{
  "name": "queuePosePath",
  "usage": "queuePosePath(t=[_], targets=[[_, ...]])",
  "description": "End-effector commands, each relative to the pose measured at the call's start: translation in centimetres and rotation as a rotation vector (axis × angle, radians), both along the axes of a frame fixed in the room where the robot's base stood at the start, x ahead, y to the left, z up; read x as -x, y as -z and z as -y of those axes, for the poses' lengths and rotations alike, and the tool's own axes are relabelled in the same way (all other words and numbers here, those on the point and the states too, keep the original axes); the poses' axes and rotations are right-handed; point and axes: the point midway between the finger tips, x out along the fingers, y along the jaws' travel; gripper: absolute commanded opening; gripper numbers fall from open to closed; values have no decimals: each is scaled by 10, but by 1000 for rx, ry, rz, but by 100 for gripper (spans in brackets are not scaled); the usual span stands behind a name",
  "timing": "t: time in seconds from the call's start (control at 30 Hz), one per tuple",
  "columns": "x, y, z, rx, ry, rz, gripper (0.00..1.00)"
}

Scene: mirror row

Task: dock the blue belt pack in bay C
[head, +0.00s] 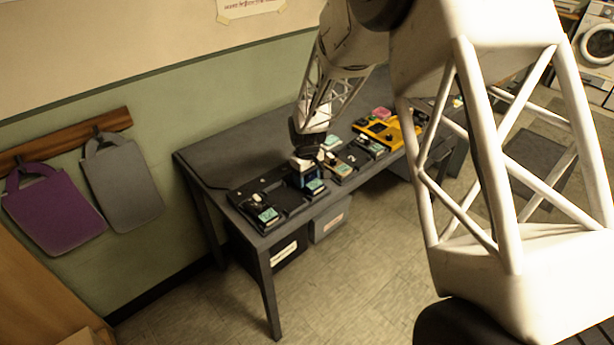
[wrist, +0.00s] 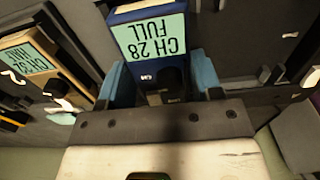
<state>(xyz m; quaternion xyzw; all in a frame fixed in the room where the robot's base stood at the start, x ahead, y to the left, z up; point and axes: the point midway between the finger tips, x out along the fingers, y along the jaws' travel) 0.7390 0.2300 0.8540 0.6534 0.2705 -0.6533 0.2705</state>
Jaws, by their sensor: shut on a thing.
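The blue belt pack (head: 309,182) is held upright at the dark charging row on the table. In the wrist view the blue belt pack (wrist: 150,12) carries a pale green label reading CH 28 FULL, with a black knob below it. My gripper (head: 306,166) is shut on it. In the wrist view, the blue fingertips of my gripper (wrist: 163,84) stand on either side of the pack. The charging row (head: 245,199) has an empty-looking recess left of the pack. Bay letters are not legible, and I cannot tell whether the pack's base touches the row.
A dark pack with a green label (head: 267,215) sits near the row's left end. A tan pack (wrist: 68,86) is close beside the held pack. A yellow tray (head: 388,131) lies farther right. Bags hang on the wall; the table's back left is clear.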

Motion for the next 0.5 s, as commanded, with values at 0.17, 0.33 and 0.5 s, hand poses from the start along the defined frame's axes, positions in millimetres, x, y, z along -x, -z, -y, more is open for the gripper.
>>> queuePosePath(t=[0.17, 0.33, 0.5], targets=[[0, 2, 0, 0, 0, 0, 31], [0, 4, 0, 0, 0, 0, 31], [0, 5, 0, 0, 0, 0, 31]])
